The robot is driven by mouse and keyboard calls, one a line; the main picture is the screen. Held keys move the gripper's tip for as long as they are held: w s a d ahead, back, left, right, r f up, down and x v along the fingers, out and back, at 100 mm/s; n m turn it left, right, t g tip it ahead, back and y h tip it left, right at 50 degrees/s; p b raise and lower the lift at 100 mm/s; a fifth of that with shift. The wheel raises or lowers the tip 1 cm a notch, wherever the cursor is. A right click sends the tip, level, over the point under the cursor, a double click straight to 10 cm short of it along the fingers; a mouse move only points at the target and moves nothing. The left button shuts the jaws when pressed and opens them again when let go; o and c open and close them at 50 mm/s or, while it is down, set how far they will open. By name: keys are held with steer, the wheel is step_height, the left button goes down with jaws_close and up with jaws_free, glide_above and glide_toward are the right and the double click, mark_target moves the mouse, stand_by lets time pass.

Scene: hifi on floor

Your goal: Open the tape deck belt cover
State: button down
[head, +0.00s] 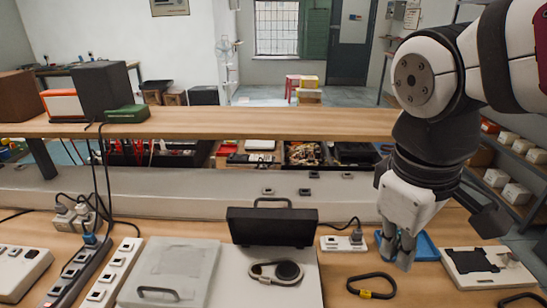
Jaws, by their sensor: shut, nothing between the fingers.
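The tape deck (300,291) is a pale flat unit at the bottom middle of the head view. What looks like its belt cover, a dark panel (272,226) with a handle loop on its top edge, stands raised at the back of the deck. In front of it a round dark pulley (289,271) and a pale belt loop (262,270) lie exposed. My gripper (396,254) is shut and empty, pointing down to the right of the deck, apart from the cover. It is over or in front of a blue tray (424,247); its exact height I cannot tell.
A grey unit with a handled lid (180,270) sits left of the deck, beside power strips (112,275) and cables. At right are a black belt (372,286) and a pale unit with a black plate (482,264). A raised wooden shelf (260,122) spans behind.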

mark_target(273, 222)
steer(key=w+a+f+n+h, duration=0.4)
steer(key=a+f+n+h, duration=0.15)
steer(key=a+n, duration=0.35)
steer(key=w+a+f+n+h, duration=0.35)
steer(key=a+n+h, duration=0.3)
steer(key=n, duration=0.45)
steer(key=s+a+f+n+t, duration=0.2)
steer(key=a+f+n+t, duration=0.1)
steer(key=a+n+t, duration=0.1)
steer(key=s+a+f+n+t+h, duration=0.1)
steer(key=s+a+f+n+t, duration=0.1)
steer(key=a+f+n+t, duration=0.2)
steer(key=s+a+f+n+t, duration=0.2)
steer(key=a+f+n+t, duration=0.2)
steer(key=a+n, duration=0.3)
steer(key=shift+s+a, duration=0.25)
steer(key=shift+a, duration=0.5)
steer(key=w+a+p+x, duration=0.1)
steer(key=p+x, duration=0.1)
steer(key=x, duration=0.9)
steer(key=w+a+r+p+x, duration=0.1)
steer(key=p+x, duration=0.1)
steer(key=x, duration=0.9)
steer(key=shift+w+d+r, duration=0.2)
steer(key=shift+d+r, duration=0.05)
steer(key=shift+r, duration=0.1)
